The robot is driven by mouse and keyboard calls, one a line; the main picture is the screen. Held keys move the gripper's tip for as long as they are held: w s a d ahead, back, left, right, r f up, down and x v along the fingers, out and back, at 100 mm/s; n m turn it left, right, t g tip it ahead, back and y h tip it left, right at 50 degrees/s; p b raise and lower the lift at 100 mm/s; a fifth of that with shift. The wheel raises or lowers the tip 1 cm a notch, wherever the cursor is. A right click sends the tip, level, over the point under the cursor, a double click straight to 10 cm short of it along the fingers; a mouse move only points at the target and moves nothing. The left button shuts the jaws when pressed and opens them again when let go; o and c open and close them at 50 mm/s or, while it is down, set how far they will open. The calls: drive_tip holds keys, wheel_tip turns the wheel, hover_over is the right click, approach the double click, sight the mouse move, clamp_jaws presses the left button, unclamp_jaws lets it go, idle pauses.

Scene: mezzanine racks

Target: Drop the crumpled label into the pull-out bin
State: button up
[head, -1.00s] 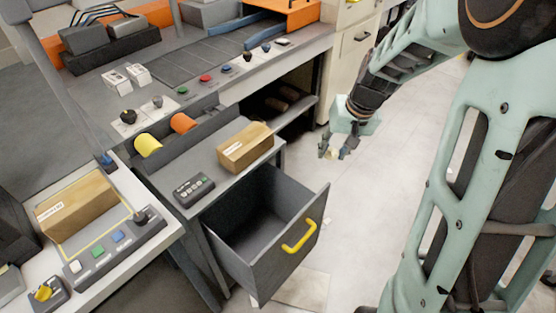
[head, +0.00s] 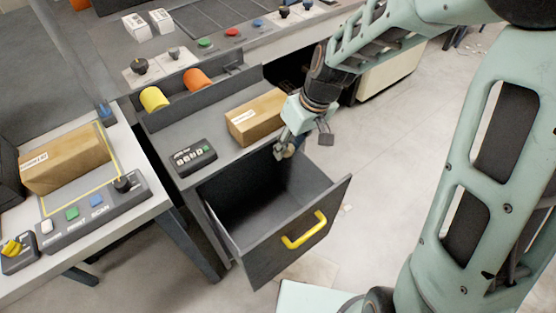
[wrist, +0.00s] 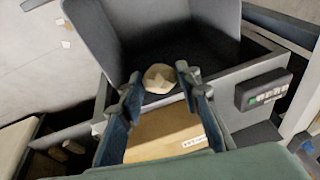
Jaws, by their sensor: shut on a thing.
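The pull-out bin (head: 318,238) is a dark grey drawer with a yellow handle, pulled open below the bench. It also shows in the wrist view (wrist: 108,35), with its dark inside behind my fingers. My gripper (head: 287,150) is at the bin's back right, over or close to its rim. In the wrist view my gripper (wrist: 155,88) is shut on the crumpled label (wrist: 160,78), a small pale, creased ball between the fingertips. In the head view the label is small and partly hidden by the fingers.
A cardboard box (head: 257,116) stands on the bench right beside my gripper. A black keypad (head: 193,158) lies left of it. Yellow (head: 154,99) and orange rolls sit behind. A control panel (head: 95,214) and another box (head: 65,160) are at left. The floor right of the bin is mostly clear.

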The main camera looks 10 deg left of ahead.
wheel_tip(320, 180, down, 8)
drive_tip(key=s+a+n+b, duration=0.1)
drive_tip(key=s+a+b, duration=0.1)
drive_tip(key=b, duration=0.2)
drive_tip(key=shift+a+r+b, duration=0.25)
drive_tip(key=shift+b, duration=0.15)
drive_tip(key=o, duration=0.8)
drive_tip(key=v, duration=1.2)
drive_tip(key=shift+w, duration=0.2)
